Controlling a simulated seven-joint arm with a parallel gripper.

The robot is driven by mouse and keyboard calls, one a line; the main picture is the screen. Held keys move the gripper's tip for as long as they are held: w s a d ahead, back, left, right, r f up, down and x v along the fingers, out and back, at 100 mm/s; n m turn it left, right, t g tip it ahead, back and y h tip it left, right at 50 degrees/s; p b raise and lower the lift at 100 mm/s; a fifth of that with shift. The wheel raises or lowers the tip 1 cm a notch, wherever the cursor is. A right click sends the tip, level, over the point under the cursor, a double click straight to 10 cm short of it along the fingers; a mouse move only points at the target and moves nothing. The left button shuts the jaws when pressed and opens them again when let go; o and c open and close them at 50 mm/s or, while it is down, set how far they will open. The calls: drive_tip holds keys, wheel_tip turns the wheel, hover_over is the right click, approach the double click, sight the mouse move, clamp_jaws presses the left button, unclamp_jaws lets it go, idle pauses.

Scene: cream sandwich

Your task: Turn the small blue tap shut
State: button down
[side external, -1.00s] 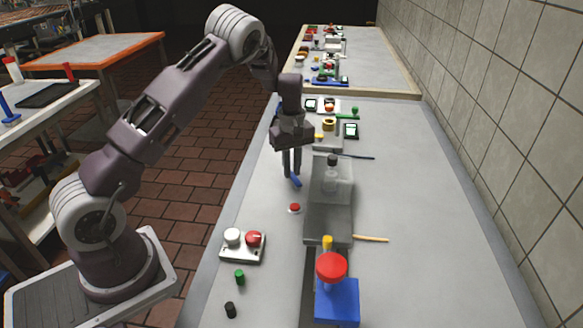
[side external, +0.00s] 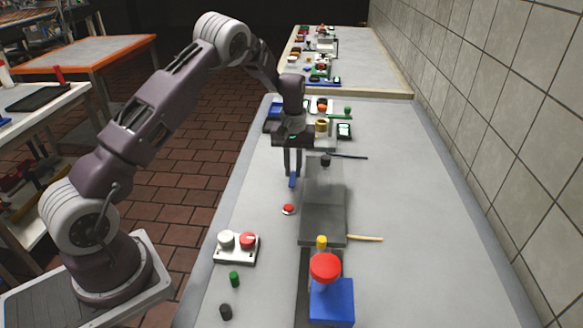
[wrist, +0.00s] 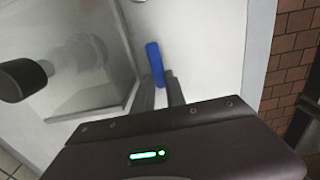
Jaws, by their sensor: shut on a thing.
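The small blue tap (side external: 292,181) shows as a short blue bar at the left side of a clear box. My gripper (side external: 292,171) points down over it, with its fingers close together at the bar's far end. In the wrist view the blue bar (wrist: 154,62) reaches away from between my two fingertips (wrist: 159,84). My gripper is shut on this bar. The fingers hide the gripped end, and I cannot see the tap's body or its pivot.
The clear box (side external: 322,189) with a dark knob stands right beside my gripper, on a grey base (side external: 323,228). A red button (side external: 288,209) is just in front. A panel with white and red knobs (side external: 236,247) and a blue block (side external: 332,303) are nearer. The counter's right side is mostly clear.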

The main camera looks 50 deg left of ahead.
idle(0.4)
drive_tip(key=c, duration=1.4)
unclamp_jaws()
drive_tip(key=shift+r, duration=0.1)
drive_tip(key=shift+o, duration=0.2)
